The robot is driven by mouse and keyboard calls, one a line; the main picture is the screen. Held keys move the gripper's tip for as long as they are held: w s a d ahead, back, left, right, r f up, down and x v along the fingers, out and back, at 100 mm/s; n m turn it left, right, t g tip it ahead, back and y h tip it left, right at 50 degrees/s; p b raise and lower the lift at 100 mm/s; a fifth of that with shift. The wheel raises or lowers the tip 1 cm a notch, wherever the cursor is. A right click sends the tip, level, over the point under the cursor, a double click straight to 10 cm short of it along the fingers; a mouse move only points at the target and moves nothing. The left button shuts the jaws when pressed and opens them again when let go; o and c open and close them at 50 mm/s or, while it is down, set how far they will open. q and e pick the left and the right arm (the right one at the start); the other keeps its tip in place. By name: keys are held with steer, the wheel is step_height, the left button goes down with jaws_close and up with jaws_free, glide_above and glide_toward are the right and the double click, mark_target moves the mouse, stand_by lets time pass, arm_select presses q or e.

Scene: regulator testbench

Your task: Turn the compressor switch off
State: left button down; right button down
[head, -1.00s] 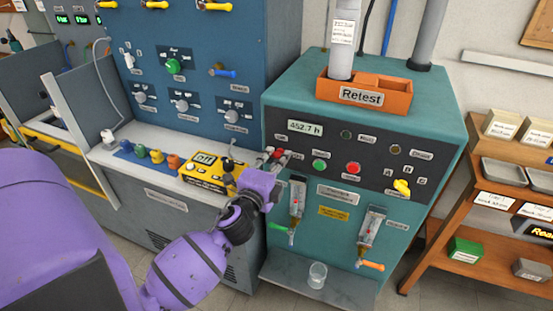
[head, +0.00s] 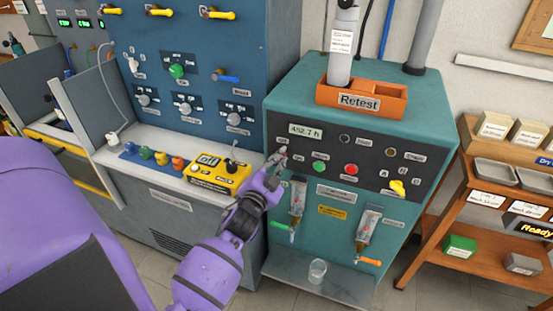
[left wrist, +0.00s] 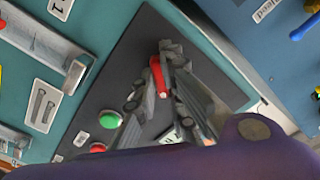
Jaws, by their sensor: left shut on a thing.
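The compressor is the teal cabinet (head: 420,130) with a dark control panel (head: 372,152) on its front. My left gripper (head: 279,157) is at the left end of this panel. In the left wrist view a red switch handle (left wrist: 157,76) sits between the fingers of my left gripper (left wrist: 168,72), which is shut on it. The fingers hide much of the handle, and in the head view I cannot make it out. I cannot read its position. My right gripper is not in view.
Beside the fingers are a green button (head: 319,167) and a red button (head: 351,169). A yellow knob (head: 397,187) is further right. A blue bench (head: 195,50) stands to the left, with a yellow box (head: 219,170) on its ledge. A glass (head: 317,270) stands below.

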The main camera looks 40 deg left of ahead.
arm_select(q)
steer(key=n+p, duration=0.2)
steer(key=n, duration=0.5)
steer(key=shift+n+p, duration=0.3)
steer(key=shift+p, duration=0.05)
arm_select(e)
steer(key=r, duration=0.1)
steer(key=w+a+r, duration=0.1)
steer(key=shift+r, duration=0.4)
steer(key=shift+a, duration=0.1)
arm_select(q)
steer(key=c, duration=1.8)
jaws_free()
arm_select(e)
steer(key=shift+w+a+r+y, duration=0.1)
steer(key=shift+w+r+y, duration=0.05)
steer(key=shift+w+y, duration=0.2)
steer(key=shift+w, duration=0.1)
